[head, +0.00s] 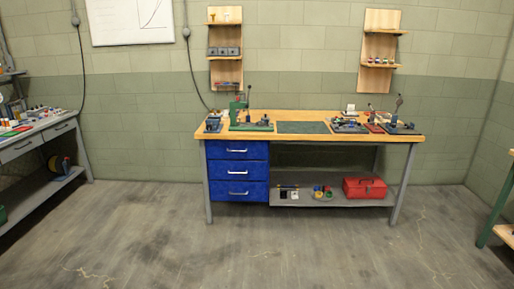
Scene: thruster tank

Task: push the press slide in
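A green press (237,112) stands upright near the left end of the wooden-topped workbench (300,115) against the far wall. A dark lever rises beside it. The press slide is too small at this distance to make out, and I cannot tell how far in or out it is. Neither of my grippers shows in the head view.
Small fixtures with levers (398,125) stand at the bench's right end, and a dark green mat (302,127) lies mid-bench. Blue drawers (238,171) and a red toolbox (365,188) are below. Another bench (40,135) stands left. The floor (260,250) ahead is clear.

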